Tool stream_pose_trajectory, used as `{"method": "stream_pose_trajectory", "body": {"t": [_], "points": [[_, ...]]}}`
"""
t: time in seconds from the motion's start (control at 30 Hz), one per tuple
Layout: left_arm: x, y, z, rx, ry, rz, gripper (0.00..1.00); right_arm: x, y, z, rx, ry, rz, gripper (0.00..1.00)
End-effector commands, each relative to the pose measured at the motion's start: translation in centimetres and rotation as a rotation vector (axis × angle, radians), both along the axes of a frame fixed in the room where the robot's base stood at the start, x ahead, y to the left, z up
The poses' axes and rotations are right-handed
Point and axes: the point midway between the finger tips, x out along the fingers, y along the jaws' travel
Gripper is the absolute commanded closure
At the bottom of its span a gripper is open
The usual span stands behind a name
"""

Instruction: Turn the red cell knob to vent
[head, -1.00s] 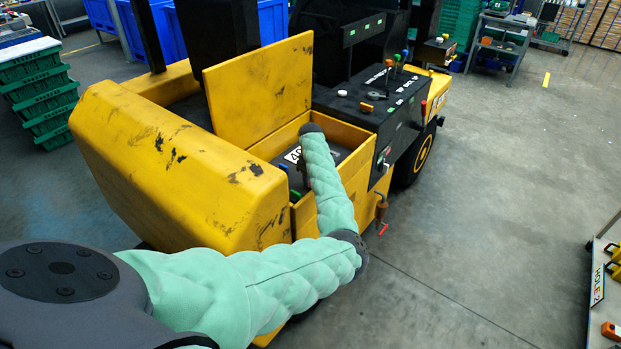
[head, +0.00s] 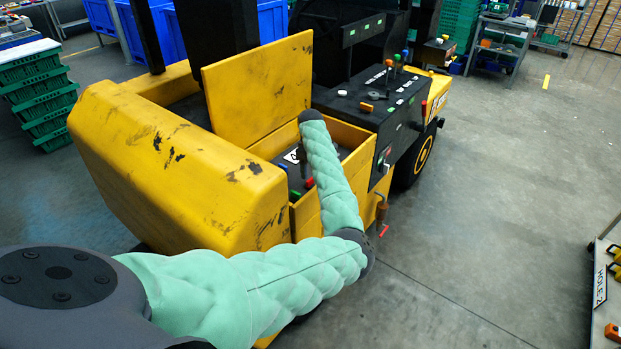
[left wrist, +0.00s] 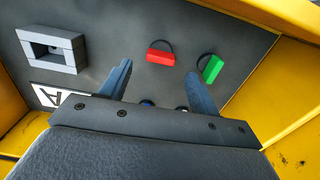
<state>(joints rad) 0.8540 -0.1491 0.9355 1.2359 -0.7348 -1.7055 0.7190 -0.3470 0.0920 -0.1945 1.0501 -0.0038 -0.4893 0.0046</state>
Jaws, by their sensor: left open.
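The red knob (left wrist: 160,57) is a short red bar on a dark round base, on the dark panel inside the yellow compartment. It lies nearly crosswise in the left wrist view, tilted slightly down to the right. In the head view the red knob (head: 309,182) shows beside my forearm. My left gripper (left wrist: 162,86) is open and empty; its two fingers are apart, with the red knob beyond the gap between them, and I see no contact. In the head view my left gripper (head: 302,157) is mostly hidden behind my forearm. My right gripper is not in view.
A green knob (left wrist: 211,68) sits right of the red one. A grey bracket (left wrist: 53,49) and a white label (left wrist: 57,95) are on the left of the panel. Yellow walls (left wrist: 291,92) enclose the panel. A raised yellow lid (head: 258,90) stands behind the compartment.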

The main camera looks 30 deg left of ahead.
Motion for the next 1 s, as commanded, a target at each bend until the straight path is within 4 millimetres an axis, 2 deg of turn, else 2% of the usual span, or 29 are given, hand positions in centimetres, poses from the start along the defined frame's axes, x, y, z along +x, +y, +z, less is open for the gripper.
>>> {"method": "stream_pose_trajectory", "body": {"t": [0.1,0.3,0.83,1.0], "points": [[0.1,0.0,1.4,0.001,-0.001,0.0,0.38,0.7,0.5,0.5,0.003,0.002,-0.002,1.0],[0.0,0.0,2.8,0.001,0.0,0.001,0.38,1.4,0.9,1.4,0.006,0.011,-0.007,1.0],[0.0,-0.1,3.1,0.0,0.001,0.0,0.38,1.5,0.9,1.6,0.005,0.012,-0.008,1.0],[0.0,-0.1,4.0,0.0,0.0,0.0,0.38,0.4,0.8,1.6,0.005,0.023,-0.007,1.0]]}}
